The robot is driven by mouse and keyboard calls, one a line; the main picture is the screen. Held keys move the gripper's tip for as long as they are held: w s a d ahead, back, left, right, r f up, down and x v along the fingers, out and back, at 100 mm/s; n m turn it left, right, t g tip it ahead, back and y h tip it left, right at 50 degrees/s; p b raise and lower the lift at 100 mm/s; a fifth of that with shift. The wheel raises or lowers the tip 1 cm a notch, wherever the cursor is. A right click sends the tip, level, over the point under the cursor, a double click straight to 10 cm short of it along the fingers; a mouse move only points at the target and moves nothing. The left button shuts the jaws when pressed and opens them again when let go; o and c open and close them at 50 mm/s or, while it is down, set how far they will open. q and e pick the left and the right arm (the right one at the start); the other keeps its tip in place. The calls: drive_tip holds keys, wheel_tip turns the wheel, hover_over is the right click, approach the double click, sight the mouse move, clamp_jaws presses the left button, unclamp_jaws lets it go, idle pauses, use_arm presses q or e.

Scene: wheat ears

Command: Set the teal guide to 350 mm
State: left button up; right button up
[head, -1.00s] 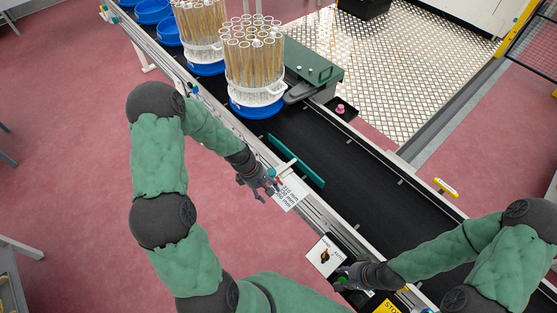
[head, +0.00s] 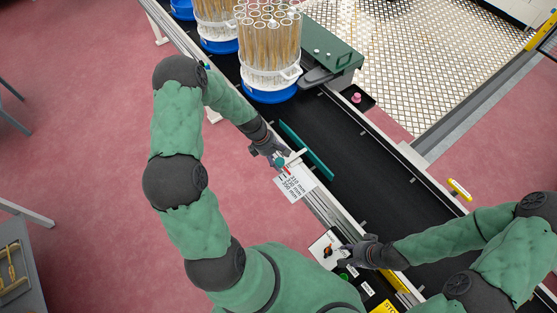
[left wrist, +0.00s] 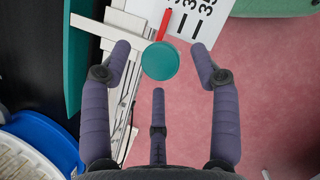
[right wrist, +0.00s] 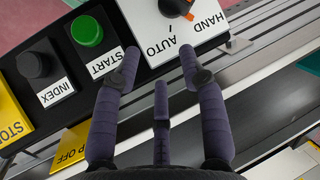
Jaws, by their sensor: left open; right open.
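The teal guide (head: 306,150) is a long flat bar along the near side of the black belt. A bracket joins it to the near rail. In the left wrist view the guide (left wrist: 74,60) is at the left, and a round teal knob (left wrist: 160,61) sits between the open fingers of my left gripper (left wrist: 162,50); contact is not clear. A red pointer (left wrist: 165,24) lies by a white scale plate (left wrist: 207,15) with partly cut-off numbers. In the head view my left gripper (head: 280,160) is at the bracket. My right gripper (right wrist: 160,55) is open above the control panel.
The panel carries a black HAND/AUTO selector (right wrist: 175,6), a green START button (right wrist: 87,31) and a black INDEX button (right wrist: 37,63). A blue-based container of wheat ears (head: 270,88) stands on the belt beyond the guide. A dark green housing (head: 333,55) is beside it.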

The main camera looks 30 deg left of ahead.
use_arm(q)
drive_tip(key=shift+w+d+f, duration=0.1)
drive_tip(key=shift+d+f, duration=0.15)
drive_tip(key=shift+f, duration=0.4)
use_arm(e)
drive_tip(key=shift+f, duration=0.1)
use_arm(q)
clamp_jaws()
drive_tip(key=shift+s+a, duration=0.25)
drive_tip(key=shift+s, duration=0.45)
drive_tip(key=shift+s+a, duration=0.25)
drive_tip(key=shift+s, duration=0.45)
drive_tip(key=shift+s+a, duration=0.25)
drive_tip(key=shift+s, duration=0.45)
use_arm(e)
drive_tip(key=shift+w, duration=0.1)
use_arm(q)
unclamp_jaws()
drive_tip(key=shift+a+r, duration=0.1)
